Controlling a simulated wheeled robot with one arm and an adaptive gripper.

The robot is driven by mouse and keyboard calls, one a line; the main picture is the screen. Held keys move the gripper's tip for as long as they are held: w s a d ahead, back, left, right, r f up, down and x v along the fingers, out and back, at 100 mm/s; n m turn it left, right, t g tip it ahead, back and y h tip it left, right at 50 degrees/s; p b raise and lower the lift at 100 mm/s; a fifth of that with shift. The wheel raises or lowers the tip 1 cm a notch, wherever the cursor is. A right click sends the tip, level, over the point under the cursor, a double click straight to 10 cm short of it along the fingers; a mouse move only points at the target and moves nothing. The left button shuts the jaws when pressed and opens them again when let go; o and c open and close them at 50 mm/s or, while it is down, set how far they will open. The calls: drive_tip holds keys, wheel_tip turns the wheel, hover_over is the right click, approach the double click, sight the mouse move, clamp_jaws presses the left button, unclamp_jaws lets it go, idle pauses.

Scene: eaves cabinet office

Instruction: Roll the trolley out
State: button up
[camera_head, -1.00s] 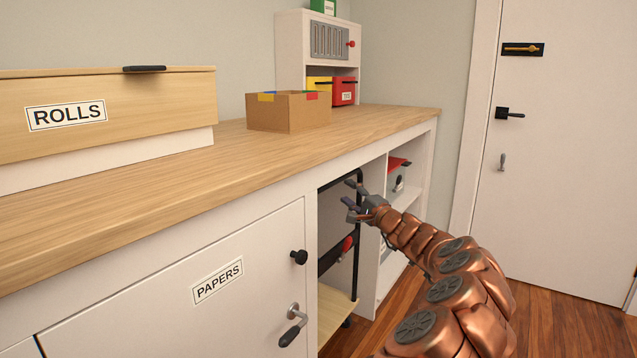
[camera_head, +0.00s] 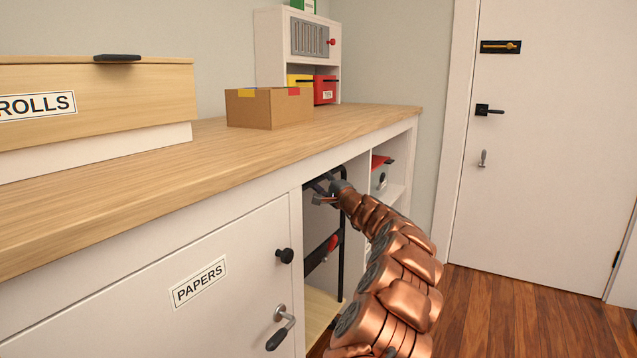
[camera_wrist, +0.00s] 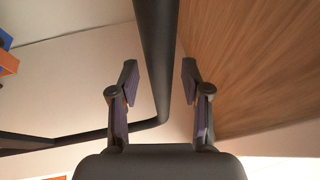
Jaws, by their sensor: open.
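The trolley stands in the open bay under the wooden counter. Its black tube frame (camera_head: 341,240) and pale wooden lower shelf (camera_head: 318,312) show in the head view, with a red object on the frame. My gripper (camera_head: 322,190) is at the top of the frame, just under the counter edge. In the wrist view, the black handle bar (camera_wrist: 157,60) runs between the two fingers of my gripper (camera_wrist: 160,85). The fingers are open, with gaps on both sides of the bar. My arm hides part of the trolley's right side.
The PAPERS cabinet door (camera_head: 170,290) is left of the bay, with a black knob (camera_head: 285,256) and a lever handle (camera_head: 281,328) sticking out. Open shelves (camera_head: 392,193) are to the right. A cardboard box (camera_head: 268,108) stands on the counter. The wooden floor (camera_head: 520,310) at right is clear.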

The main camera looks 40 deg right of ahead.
drive_tip(key=shift+w+r, duration=0.1)
clamp_jaws()
idle(0.5)
